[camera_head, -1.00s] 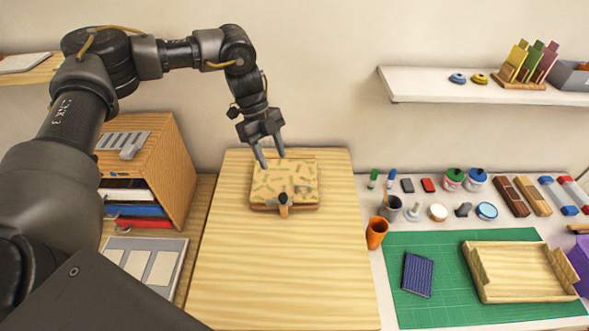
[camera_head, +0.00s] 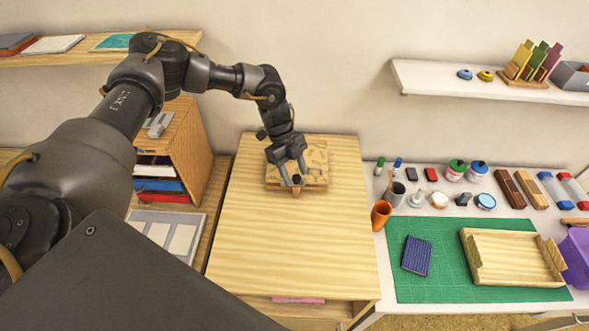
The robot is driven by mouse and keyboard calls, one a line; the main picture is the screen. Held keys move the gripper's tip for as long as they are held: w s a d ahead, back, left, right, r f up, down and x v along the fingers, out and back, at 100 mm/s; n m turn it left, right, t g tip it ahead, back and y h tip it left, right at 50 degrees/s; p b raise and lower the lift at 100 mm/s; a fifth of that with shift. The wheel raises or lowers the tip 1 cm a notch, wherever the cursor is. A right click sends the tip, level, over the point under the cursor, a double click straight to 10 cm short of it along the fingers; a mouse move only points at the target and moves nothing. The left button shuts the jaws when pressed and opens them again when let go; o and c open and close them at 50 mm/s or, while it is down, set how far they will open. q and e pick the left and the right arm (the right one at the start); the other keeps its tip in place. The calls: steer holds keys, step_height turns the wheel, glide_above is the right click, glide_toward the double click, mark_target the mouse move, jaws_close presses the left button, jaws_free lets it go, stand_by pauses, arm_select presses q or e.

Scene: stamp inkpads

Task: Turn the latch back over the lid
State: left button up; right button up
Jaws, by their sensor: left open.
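A shallow wooden box with a patterned lid (camera_head: 316,158) lies at the back of the light wooden table (camera_head: 290,240). The small latch (camera_head: 296,184) shows at the middle of the box's front edge, with a dark knob on it. My left gripper (camera_head: 292,181) is open and points down over the front of the lid, its fingertips close to the latch. I cannot tell whether they touch it. The gripper hides part of the lid's left side. My right gripper is not in view.
A green cutting mat (camera_head: 440,285) holds a wooden tray (camera_head: 510,232) and a dark blue pad (camera_head: 416,256) at right. An orange cup (camera_head: 381,214) stands near the table's right edge. A wooden cabinet (camera_head: 190,150) stands at left. The table's front is clear.

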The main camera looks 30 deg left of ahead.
arm_select(q)
steer(key=shift+w+f, duration=0.2)
steer(key=shift+w, duration=0.05)
steer(key=shift+s, duration=0.1)
steer(key=c, duration=1)
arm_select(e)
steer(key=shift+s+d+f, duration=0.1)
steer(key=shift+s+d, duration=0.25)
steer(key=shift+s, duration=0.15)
